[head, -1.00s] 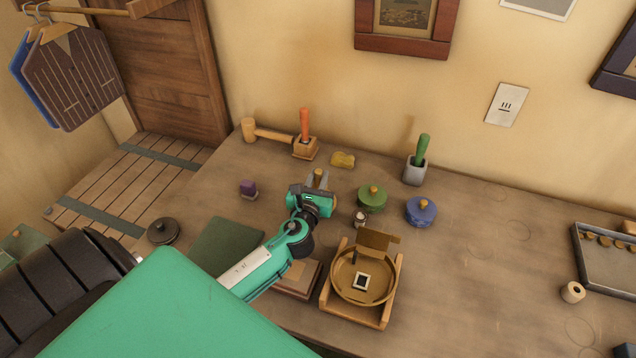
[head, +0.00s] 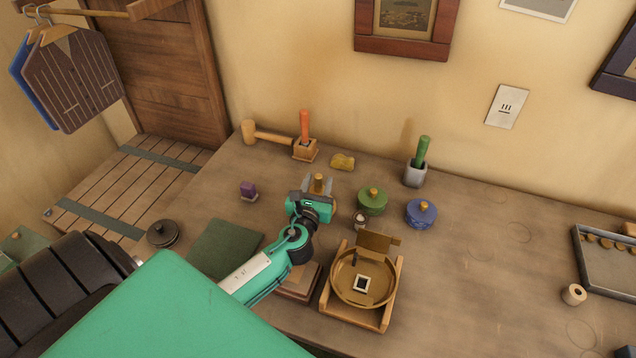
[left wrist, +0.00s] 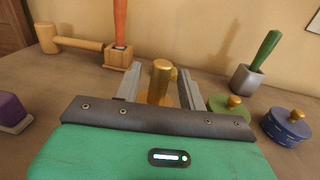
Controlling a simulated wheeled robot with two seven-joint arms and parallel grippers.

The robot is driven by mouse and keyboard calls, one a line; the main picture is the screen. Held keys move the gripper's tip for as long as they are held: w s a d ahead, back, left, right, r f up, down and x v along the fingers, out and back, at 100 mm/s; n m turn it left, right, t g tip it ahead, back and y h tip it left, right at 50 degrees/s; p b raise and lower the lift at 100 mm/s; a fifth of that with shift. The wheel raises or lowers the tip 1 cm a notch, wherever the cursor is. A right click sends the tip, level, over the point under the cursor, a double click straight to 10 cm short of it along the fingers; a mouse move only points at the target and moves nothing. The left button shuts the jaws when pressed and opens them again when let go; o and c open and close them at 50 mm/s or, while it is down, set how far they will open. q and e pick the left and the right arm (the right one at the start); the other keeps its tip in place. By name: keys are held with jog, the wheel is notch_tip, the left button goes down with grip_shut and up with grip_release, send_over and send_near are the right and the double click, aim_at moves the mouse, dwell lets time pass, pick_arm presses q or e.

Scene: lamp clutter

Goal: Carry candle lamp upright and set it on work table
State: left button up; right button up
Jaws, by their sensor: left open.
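A brass post with a rounded top (head: 319,182), seemingly the candle lamp, stands upright on the work table (head: 470,265). In the left wrist view the brass post (left wrist: 161,80) has a wider, orange-brown base, partly hidden by my gripper. My left gripper (head: 318,187) is open, with one finger on each side of the post. In the left wrist view the gripper (left wrist: 160,88) shows gaps between the post and both fingers. My right gripper is not in view.
Near the gripper stand a green lidded pot (head: 371,201), a blue lidded pot (head: 421,214), an orange stick in a wooden block (head: 305,128) and a purple block (head: 248,189). A brass pan on a wooden stand (head: 362,285) is in front. The table's right middle is mostly clear.

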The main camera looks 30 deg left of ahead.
pick_arm(q)
jog(key=b+v, duration=0.1)
jog(key=v, duration=1)
jog(key=shift+s, duration=0.25)
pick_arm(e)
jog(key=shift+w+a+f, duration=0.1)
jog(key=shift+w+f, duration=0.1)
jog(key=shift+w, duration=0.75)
